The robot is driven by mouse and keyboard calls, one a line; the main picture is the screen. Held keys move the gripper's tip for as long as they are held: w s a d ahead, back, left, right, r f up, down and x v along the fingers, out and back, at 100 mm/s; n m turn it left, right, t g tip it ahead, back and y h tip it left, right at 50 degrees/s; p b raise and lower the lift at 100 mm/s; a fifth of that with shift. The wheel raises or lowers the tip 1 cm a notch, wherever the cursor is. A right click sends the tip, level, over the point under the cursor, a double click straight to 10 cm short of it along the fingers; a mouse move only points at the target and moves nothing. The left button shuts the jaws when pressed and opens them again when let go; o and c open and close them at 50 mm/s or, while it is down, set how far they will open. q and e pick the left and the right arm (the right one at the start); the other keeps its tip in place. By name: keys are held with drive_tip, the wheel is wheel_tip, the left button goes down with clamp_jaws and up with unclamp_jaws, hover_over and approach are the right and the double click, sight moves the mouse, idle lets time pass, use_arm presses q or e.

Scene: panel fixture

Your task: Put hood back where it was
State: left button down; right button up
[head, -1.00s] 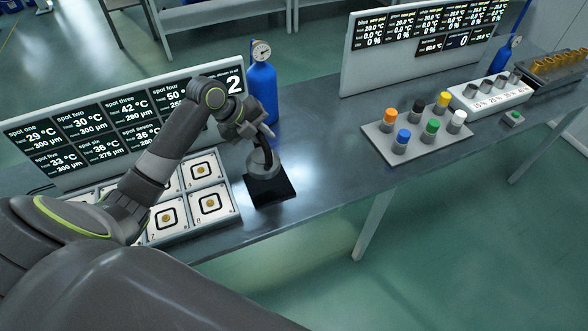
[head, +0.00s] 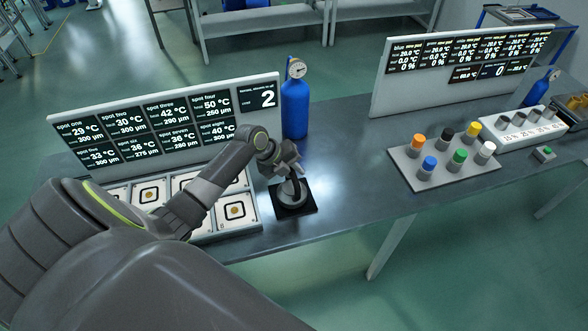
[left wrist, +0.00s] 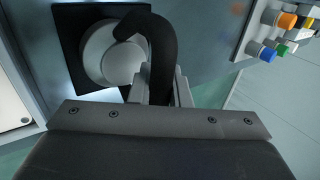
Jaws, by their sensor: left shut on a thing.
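The hood (head: 289,194) is a grey rounded dome with a dark curved handle. It is at the black square pad (head: 306,204) on the table, right of the white spot panel. In the left wrist view the pale round hood (left wrist: 108,58) shows over the black pad (left wrist: 72,22), with its dark hooked handle (left wrist: 161,45) between my fingers. My left gripper (head: 287,172) is above the pad, shut on the handle; it also shows in the left wrist view (left wrist: 162,88). Whether the hood's underside touches the pad is hard to tell. My right gripper is not in view.
The panel (head: 238,222) with numbered spots lies left of the pad, under a display board (head: 160,150). A blue gas cylinder (head: 295,108) stands behind. A tray (head: 470,174) with several coloured knobs is to the right. The table between pad and tray is clear.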

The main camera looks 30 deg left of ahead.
use_arm(q)
drive_tip(key=shift+f, duration=0.15)
drive_tip(key=c, duration=1.4)
unclamp_jaws()
drive_tip(key=shift+o, duration=0.2)
drive_tip(key=b+v, duration=0.3)
drive_tip(key=v, duration=0.9)
drive_tip(key=shift+b, duration=0.35)
